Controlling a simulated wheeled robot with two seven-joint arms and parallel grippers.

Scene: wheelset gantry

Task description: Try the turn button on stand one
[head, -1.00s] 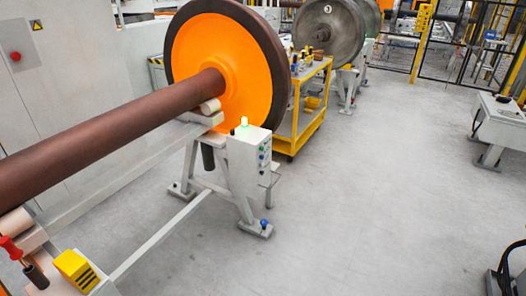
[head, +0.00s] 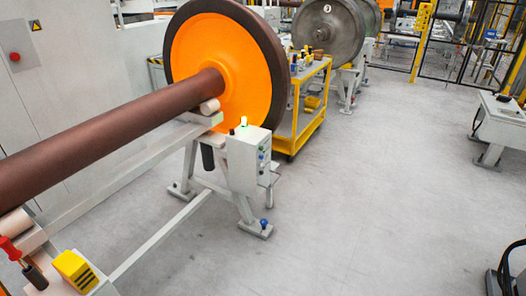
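A stand (head: 190,170) with light grey legs carries a wheelset in the left and middle of the head view. The wheelset has a brown axle (head: 110,135) and an orange-faced wheel (head: 205,60). A pale control box (head: 243,160) is fixed at the stand's near right corner. Small buttons (head: 263,157) show on its right-hand face, seen at a slant. Their labels are too small to read, so I cannot tell which is the turn button. Neither of my grippers is in view.
A yellow tool cart (head: 299,120) stands behind the box. Grey wheels (head: 330,30) on another stand are farther back. A red-handled tool (head: 10,248) and a yellow block (head: 73,270) sit at the lower left. Open floor (head: 380,190) lies right of the box, before a grey bench (head: 500,125).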

